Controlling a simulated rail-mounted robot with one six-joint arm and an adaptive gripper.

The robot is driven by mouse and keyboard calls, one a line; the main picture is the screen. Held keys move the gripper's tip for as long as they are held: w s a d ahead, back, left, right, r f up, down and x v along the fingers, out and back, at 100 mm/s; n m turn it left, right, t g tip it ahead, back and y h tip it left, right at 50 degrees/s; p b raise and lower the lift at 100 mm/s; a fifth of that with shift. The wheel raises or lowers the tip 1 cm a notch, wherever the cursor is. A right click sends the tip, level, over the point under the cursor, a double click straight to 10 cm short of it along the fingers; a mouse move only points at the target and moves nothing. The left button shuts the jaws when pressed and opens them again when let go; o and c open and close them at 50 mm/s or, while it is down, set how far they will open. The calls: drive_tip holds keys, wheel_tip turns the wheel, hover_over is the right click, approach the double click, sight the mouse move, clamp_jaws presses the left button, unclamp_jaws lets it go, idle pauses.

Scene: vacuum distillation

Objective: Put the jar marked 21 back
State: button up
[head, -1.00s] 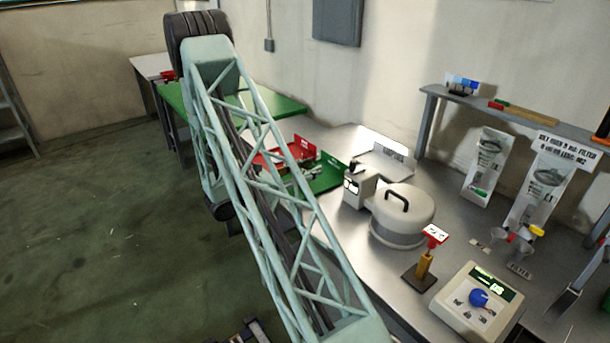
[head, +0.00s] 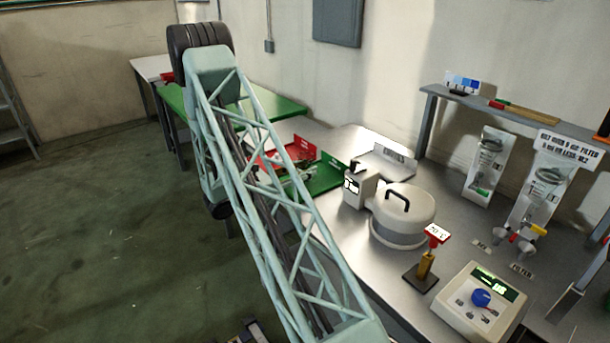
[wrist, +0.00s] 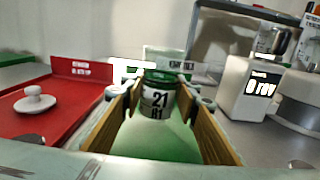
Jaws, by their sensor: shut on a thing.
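The jar marked 21 (wrist: 157,100) is upright in the wrist view, with a white label and a green top. My gripper (wrist: 158,88) is shut on it, with one finger on each side. A green surface (wrist: 165,140) shows below and in front of the jar. I cannot tell whether the jar touches it. In the head view the green tray (head: 328,183) lies on the metal bench beside a red one. My arm hides part of the trays there, and I cannot make out the jar.
The red tray (wrist: 70,105) with a white knobbed piece (wrist: 36,99) lies to the left. A white device (wrist: 250,95) stands to the right. A round lidded vessel (head: 403,214), a small stand (head: 424,270) and a control box (head: 478,300) occupy the bench to the right.

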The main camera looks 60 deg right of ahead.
drive_tip(key=shift+f, duration=0.85)
drive_tip(key=shift+f, duration=0.1)
drive_tip(key=o, duration=0.9)
drive_tip(key=shift+p+v, duration=0.85)
drive_tip(key=shift+v, duration=5.15)
